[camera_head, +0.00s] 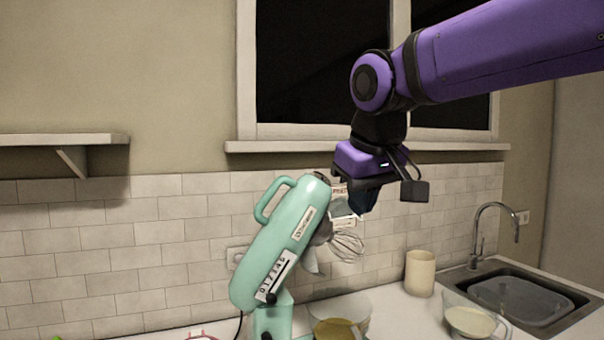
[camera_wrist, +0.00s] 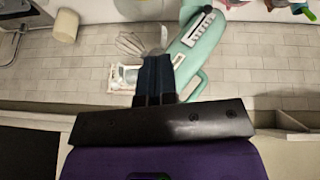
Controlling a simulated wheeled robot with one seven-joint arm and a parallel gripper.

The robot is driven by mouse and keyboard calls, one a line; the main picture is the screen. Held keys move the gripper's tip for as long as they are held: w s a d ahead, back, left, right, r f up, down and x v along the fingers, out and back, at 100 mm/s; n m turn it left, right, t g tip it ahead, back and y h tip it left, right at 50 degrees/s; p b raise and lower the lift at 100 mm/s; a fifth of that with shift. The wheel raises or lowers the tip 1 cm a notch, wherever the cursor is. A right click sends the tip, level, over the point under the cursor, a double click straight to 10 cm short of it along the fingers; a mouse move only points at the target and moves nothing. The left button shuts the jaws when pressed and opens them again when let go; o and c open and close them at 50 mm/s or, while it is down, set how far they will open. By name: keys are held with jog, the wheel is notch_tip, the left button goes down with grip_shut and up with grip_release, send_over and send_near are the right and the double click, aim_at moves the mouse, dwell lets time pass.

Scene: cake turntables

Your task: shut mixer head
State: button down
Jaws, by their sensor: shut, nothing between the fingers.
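The mint-green mixer head (camera_head: 288,232) is tilted up in the head view, its raised end at the upper right with a wire whisk (camera_head: 346,246) hanging from it. Its handle (camera_head: 268,198) is on the upper left side. The mixer's base (camera_head: 271,322) shows at the bottom edge. My gripper (camera_head: 363,206) is shut and empty, just right of the raised end in the picture. In the wrist view the dark fingers (camera_wrist: 154,72) are together, and the mixer head (camera_wrist: 199,42) appears beside and beyond them. I cannot tell whether they touch it.
A glass bowl (camera_head: 341,312) stands at the mixer's right. A beige canister (camera_head: 420,272), a glass cup with pale contents (camera_head: 470,320) and a sink (camera_head: 525,300) are farther right. A window sill (camera_head: 300,146) and a left wall shelf (camera_head: 60,140) stick out above.

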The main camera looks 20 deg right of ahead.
jog(key=w+a+r+h, duration=0.1)
jog(key=w+a+r, duration=0.1)
jog(key=w+r, duration=0.65)
jog(key=w+a+r+h, duration=0.1)
jog(key=w+r, duration=0.5)
jog(key=w, duration=0.5)
send_near(312, 177)
jog(key=w+f, duration=0.1)
jog(key=w+a+f, duration=0.1)
jog(key=w+f, duration=0.1)
jog(key=shift+w+a+f, duration=0.2)
jog(key=shift+f, duration=0.05)
jog(key=shift+w+d+f, duration=0.2)
jog(key=shift+d+f, duration=0.55)
jog(key=shift+d, duration=0.1)
jog(key=shift+w+d+f, duration=0.15)
jog(key=shift+d+f, duration=0.35)
jog(key=shift+d, duration=0.1)
